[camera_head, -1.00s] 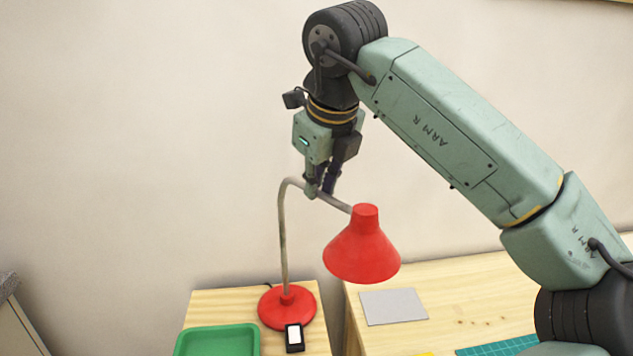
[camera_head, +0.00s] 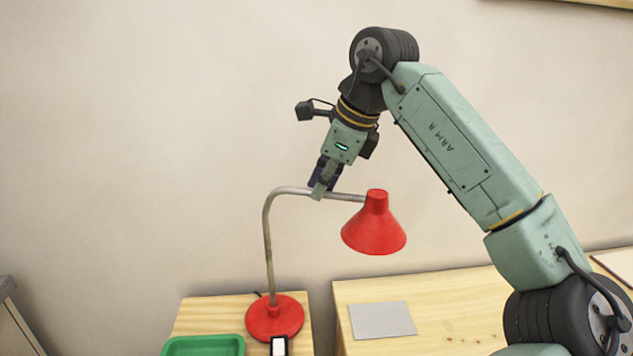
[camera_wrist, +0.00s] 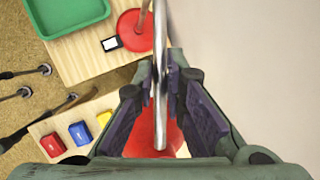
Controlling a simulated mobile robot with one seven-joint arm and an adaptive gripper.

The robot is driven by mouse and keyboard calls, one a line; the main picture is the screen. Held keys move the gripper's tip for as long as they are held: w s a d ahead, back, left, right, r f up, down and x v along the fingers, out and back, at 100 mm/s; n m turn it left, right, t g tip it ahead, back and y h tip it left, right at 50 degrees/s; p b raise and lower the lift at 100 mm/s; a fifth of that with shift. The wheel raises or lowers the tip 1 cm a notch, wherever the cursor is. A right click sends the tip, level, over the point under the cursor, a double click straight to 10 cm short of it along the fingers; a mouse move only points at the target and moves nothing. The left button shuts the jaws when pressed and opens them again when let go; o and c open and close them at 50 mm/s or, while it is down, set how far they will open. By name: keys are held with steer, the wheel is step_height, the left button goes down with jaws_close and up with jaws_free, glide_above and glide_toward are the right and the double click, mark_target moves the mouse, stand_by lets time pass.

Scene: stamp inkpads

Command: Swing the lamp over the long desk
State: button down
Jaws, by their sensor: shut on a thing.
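The lamp has a red round base (camera_head: 262,322), a bent metal tube (camera_head: 268,240) and a red cone shade (camera_head: 374,232). Its base stands on a small wooden table (camera_head: 195,315). The shade hangs to the right of the base, and in the head view it appears above the left end of the long desk (camera_head: 450,290). My gripper (camera_head: 319,190) is shut on the upper part of the tube, between the bend and the shade. In the wrist view the tube (camera_wrist: 160,60) runs between my fingers (camera_wrist: 160,95), and the shade (camera_wrist: 153,140) is partly hidden below them.
A green tray (camera_head: 205,342) and a small black-and-white thing (camera_head: 279,346) are beside the lamp base. A grey sheet (camera_head: 382,321) lies on the long desk. Red (camera_wrist: 53,145), blue (camera_wrist: 80,133) and yellow (camera_wrist: 104,118) blocks show in the wrist view. A wall is behind.

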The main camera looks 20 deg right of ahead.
steer(key=shift+w+d+n+g+y, duration=0.15)
steer(key=shift+w+d+n+y, duration=0.25)
steer(key=shift+w+n, duration=0.35)
steer(key=shift+w+d+n+g+y, duration=0.2)
steer(key=shift+w+d+n, duration=0.3)
steer(key=shift+n, duration=0.35)
steer(key=shift+w, duration=0.1)
steer(key=c, duration=1.7)
jaws_free()
steer(key=shift+o, duration=0.2)
steer(key=v, duration=1.2)
